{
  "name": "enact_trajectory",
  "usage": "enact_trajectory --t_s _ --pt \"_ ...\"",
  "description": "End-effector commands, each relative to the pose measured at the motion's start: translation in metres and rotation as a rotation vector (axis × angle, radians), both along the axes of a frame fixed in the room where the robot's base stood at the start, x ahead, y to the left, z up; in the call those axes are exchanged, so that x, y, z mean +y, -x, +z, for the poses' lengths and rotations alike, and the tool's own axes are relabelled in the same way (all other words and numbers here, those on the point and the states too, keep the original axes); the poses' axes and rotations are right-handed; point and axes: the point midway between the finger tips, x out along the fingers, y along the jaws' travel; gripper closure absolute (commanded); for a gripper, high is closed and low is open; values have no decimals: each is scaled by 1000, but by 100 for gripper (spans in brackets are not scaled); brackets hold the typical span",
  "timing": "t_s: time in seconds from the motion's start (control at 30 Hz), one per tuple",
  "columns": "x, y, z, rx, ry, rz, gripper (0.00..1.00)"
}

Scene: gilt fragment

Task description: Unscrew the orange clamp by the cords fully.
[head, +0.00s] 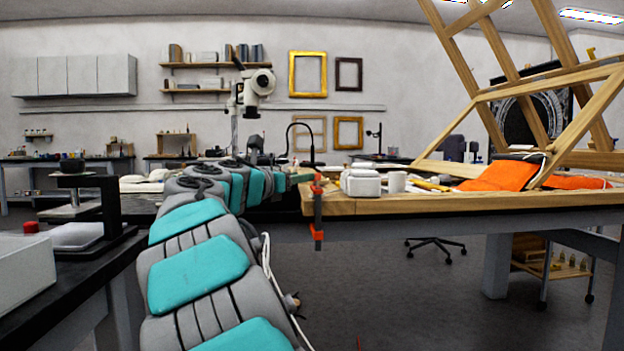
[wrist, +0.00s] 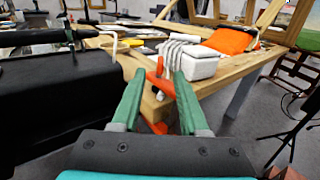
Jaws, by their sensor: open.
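The orange clamp (head: 318,208) hangs on the left end of the wooden tabletop, with orange parts above and below and a grey bar between. In the wrist view the clamp (wrist: 159,82) shows between and beyond my green fingers, its lower orange part (wrist: 158,127) below the table edge. My gripper (wrist: 159,74) is open, with one finger on each side of the clamp in the picture. I cannot tell whether either finger touches it.
The wooden table (head: 430,204) carries the white box (head: 363,184), a white cup (head: 396,181), orange cushions (head: 503,175) and a wooden easel frame (head: 550,90).

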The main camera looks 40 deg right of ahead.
Motion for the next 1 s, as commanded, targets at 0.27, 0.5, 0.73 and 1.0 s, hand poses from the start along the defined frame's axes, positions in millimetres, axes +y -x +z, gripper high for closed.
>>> enact_trajectory --t_s 0.27,0.5,0.73,1.0 --pt "-40 -13 -2 -3 -3 -3 56" --pt "-59 -21 -1 -4 -4 -1 56" --pt "-59 -21 0 -4 -4 -1 56" --pt "-59 -21 0 -4 -4 -1 87"
